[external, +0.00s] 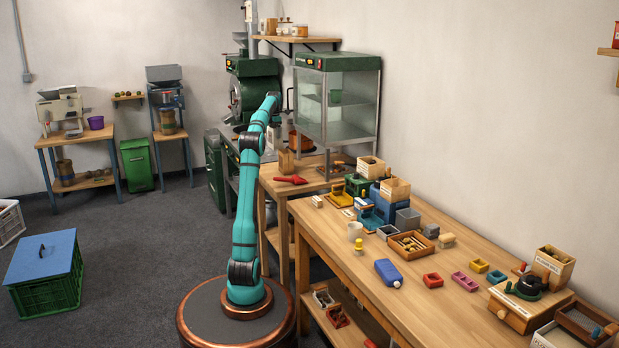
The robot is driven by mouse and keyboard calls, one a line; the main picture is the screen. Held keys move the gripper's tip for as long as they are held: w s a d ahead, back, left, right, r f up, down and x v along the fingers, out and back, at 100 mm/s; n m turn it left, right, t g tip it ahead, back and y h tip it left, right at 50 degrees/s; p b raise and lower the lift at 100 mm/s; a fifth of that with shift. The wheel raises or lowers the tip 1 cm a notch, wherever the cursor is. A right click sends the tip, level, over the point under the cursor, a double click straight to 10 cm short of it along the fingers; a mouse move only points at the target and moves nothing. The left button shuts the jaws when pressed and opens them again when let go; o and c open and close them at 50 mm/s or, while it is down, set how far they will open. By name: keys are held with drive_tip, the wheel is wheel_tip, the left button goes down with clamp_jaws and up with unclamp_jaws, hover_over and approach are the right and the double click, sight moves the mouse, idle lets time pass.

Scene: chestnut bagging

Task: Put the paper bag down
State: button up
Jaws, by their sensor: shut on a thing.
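My teal arm rises from its round base and bends at the top, in front of the green roaster. Its far end reaches away from the camera, and my gripper cannot be made out there. A small brown upright thing (286,161) stands at the left end of the far wooden table (311,179), just right of my arm. It may be the paper bag, but it is too small to be sure. Whether my gripper touches it is hidden.
A red scoop (291,180) lies in front of the brown thing. A glass-sided cabinet (337,100) stands behind the table. Floor at left is partly clear.

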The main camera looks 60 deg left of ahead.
drive_tip(key=w+d+r+m, duration=0.2)
drive_tip(key=d+r+m, duration=0.1)
drive_tip(key=d+r, duration=0.55)
drive_tip(key=w+d+r+m, duration=0.2)
drive_tip(key=d+r+m, duration=0.1)
drive_tip(key=d+r, duration=0.55)
drive_tip(key=s+d+r+m, duration=0.1)
drive_tip(key=d+r+m, duration=0.25)
drive_tip(key=d, duration=0.75)
drive_tip(key=d+r+m, duration=0.2)
drive_tip(key=d+r, duration=0.2)
drive_tip(key=d, duration=0.8)
drive_tip(key=d+f+m, duration=0.2)
drive_tip(key=d+f, duration=0.4)
drive_tip(key=d, duration=0.5)
drive_tip(key=d+f+m, duration=0.2)
drive_tip(key=d+f, duration=0.5)
drive_tip(key=d, duration=0.4)
drive_tip(key=d+f+m, duration=0.1)
drive_tip(key=d+f, duration=0.5)
drive_tip(key=d, duration=0.6)
drive_tip(key=s+d+f+m, duration=0.2)
drive_tip(key=s+d+f, duration=0.5)
drive_tip(key=d, duration=0.1)
wheel_tip(320, 180, down, 10)
drive_tip(key=shift+w, duration=0.2)
drive_tip(key=shift+d+f, duration=0.1)
